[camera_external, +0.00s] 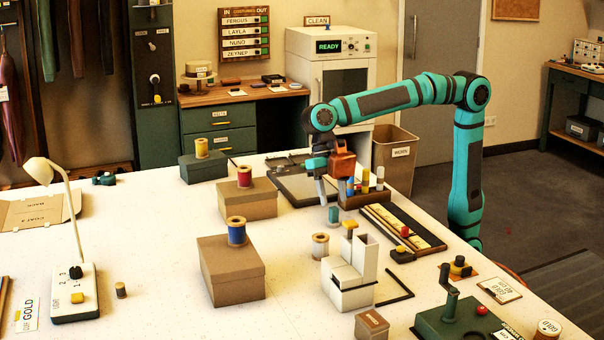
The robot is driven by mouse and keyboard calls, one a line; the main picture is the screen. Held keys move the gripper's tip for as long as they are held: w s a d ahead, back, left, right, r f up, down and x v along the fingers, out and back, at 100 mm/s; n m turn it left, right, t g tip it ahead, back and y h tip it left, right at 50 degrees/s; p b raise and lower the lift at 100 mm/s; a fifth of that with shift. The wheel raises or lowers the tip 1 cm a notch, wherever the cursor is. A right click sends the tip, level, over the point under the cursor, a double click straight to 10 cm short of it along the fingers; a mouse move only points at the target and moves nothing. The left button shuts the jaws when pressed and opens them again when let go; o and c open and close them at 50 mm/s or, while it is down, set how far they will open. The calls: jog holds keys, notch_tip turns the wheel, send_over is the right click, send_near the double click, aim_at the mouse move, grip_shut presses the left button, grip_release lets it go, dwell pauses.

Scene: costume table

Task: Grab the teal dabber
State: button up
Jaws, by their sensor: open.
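The teal dabber (333,215) is a small upright cylinder on the white table, near the middle of the view, behind a pale spool and a white stepped block. My gripper (330,201) points down just above it, with its grey fingers apart. Whether the fingertips reach down beside the dabber or stay above it is hard to tell at this size. Nothing shows between the fingers higher up.
A wooden rack (362,199) with several coloured pegs stands close by on the right. The pale spool (320,246) and white stepped block (345,283) stand in front. Cardboard boxes with a blue spool (236,231) and a red spool (244,176) are on the left.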

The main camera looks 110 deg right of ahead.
aim_at(333, 207)
jog(key=shift+w+x, duration=0.2)
jog(key=shift+x, duration=1.1)
jog(key=shift+w+x, duration=0.2)
jog(key=shift+x, duration=1.1)
jog(key=shift+c, duration=0.4)
jog(key=c, duration=0.8)
